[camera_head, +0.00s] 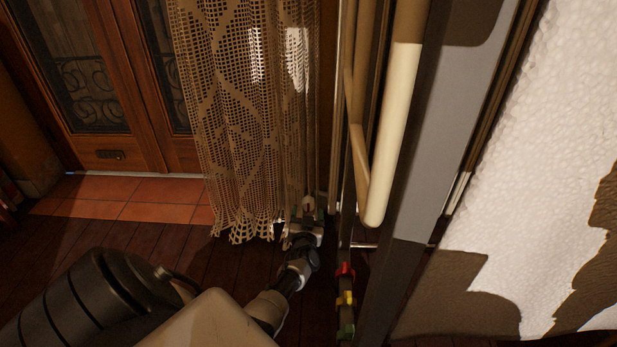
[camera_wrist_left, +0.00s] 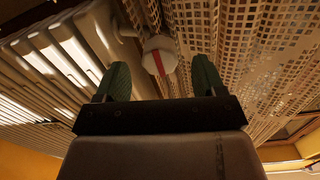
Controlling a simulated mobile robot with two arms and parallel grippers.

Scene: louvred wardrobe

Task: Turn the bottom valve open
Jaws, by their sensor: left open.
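The valve (camera_wrist_left: 159,55) is a pale, many-sided knob with a red stripe across its face, in the upper middle of the left wrist view. My left gripper (camera_wrist_left: 160,82) has its two green fingers open, one toward each side of the knob. The knob shows between and beyond the fingertips, and I cannot tell whether they touch it. In the head view the left gripper (camera_head: 306,212) is low by the curtain's bottom edge, with a small pale and reddish part of the valve (camera_head: 309,202) at its tips. My right gripper is not in view.
A white ribbed radiator (camera_wrist_left: 60,55) stands left of the knob there. A pale rail (camera_head: 392,130) and grey panel edge (camera_head: 430,150) rise at right. Wooden doors (camera_head: 100,90) stand behind.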

